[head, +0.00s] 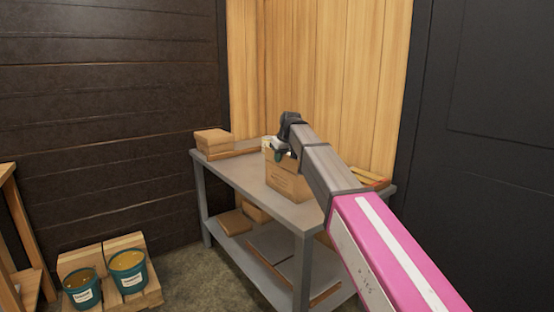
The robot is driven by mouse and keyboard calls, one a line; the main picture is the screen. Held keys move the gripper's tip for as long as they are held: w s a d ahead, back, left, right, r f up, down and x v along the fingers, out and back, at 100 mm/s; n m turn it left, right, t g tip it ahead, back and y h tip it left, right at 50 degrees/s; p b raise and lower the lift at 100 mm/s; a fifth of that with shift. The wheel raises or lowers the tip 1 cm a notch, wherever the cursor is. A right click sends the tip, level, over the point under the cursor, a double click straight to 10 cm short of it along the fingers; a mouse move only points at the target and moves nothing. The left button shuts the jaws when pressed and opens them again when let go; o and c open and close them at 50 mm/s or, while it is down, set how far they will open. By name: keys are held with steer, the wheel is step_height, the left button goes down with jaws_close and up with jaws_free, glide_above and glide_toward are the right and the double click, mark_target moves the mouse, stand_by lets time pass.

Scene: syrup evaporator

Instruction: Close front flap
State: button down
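A brown cardboard box (287,182) stands on the grey metal table (240,172). The near side of the box shows faint printing. Its top is mostly hidden behind my arm, so I cannot tell how its flaps lie. My gripper (279,153) is over the top of the box, at the end of my pink and grey arm. Something small and dark green shows at the gripper's tip, too small to make out. I cannot tell whether the fingers are open or touching the box.
Smaller cardboard boxes (212,140) sit at the table's far left end. Flat cardboard lies on the lower shelf (262,262). Two teal buckets (128,272) stand on a wooden pallet at lower left. Wooden and dark walls close off the back; open floor lies left of the table.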

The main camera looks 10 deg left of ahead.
steer(key=g+y, duration=0.1)
steer(key=w+d+g+y, duration=0.1)
steer(key=shift+f+m+g, duration=0.15)
steer(key=shift+m+g, duration=0.15)
steer(key=shift+w+d+f+m+g+y, duration=0.15)
steer(key=shift+g+y, duration=0.3)
steer(key=shift+y, duration=0.1)
steer(key=shift+w+d+f+m+g+y, duration=0.1)
steer(key=shift+w+f+m+g+y, duration=0.1)
steer(key=shift+g+y, duration=0.35)
steer(key=shift+w+d+f+m+g+y, duration=0.15)
steer(key=shift+g+y, duration=0.25)
steer(key=shift+y, duration=0.2)
steer(key=c, duration=1.3)
jaws_free()
steer(key=v, duration=1)
steer(key=shift+w+d+r, duration=0.1)
steer(key=shift+d+r, duration=0.1)
steer(key=shift+d, duration=0.15)
